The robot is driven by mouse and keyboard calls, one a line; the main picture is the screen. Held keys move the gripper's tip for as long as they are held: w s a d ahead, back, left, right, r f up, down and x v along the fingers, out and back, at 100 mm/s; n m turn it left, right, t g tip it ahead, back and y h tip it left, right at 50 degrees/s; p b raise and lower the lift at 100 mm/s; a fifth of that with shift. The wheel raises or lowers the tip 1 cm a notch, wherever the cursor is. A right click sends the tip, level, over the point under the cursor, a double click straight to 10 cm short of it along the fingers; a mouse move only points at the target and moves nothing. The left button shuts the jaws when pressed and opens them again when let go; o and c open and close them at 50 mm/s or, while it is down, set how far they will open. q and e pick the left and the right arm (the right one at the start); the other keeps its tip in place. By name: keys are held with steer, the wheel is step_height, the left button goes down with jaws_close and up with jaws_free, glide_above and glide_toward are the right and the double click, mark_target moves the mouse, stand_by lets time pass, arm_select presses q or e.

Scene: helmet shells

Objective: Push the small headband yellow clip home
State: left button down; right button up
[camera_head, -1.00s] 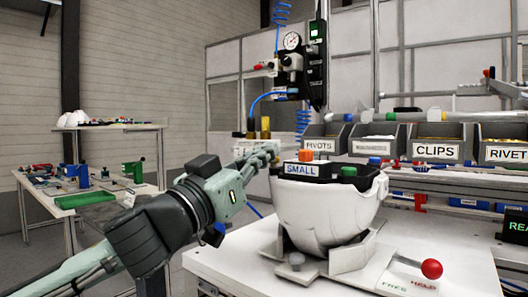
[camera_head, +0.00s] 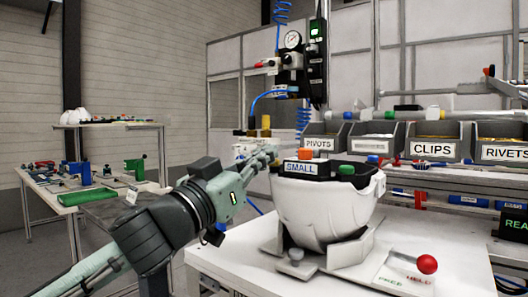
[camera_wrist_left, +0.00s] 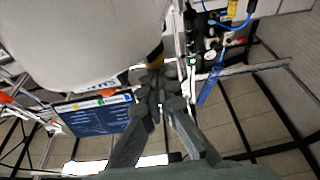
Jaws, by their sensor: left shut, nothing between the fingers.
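A white helmet shell (camera_head: 330,210) sits upside down in a grey holder (camera_head: 350,250) on the white bench. A dark headband with a "SMALL" label (camera_head: 299,167) lies inside its rim, with an orange clip (camera_head: 305,154) and a green clip (camera_head: 346,169) on it. My left gripper (camera_head: 272,153) is at the headband's left edge, its fingers closed with nothing between them. In the left wrist view, its fingertips (camera_wrist_left: 155,82) are right by a yellow clip (camera_wrist_left: 155,62) at the shell's edge; touching or just apart, I cannot tell. The yellow clip cannot be made out in the head view.
A red-knobbed lever (camera_head: 427,264) stands at the bench's front right. Bins labelled PIVOTS, CLIPS (camera_head: 433,149) and RIVETS line the back. A tool with a gauge (camera_head: 292,40) hangs behind the helmet. Another table (camera_head: 95,190) stands at the left.

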steer(key=s+d+f+p, duration=0.1)
steer(key=s+f, duration=0.4)
steer(key=f, duration=0.1)
arm_select(q)
steer(key=s+a+b, duration=0.2)
steer(key=s+a, duration=0.3)
steer(key=s, duration=0.3)
steer(key=shift+a, duration=0.3)
arm_select(e)
steer(key=w+r, duration=0.4)
steer(key=r, duration=0.3)
steer(key=shift+a+r, duration=0.2)
steer(key=shift+a, duration=0.1)
arm_select(q)
steer(key=shift+s, duration=0.15)
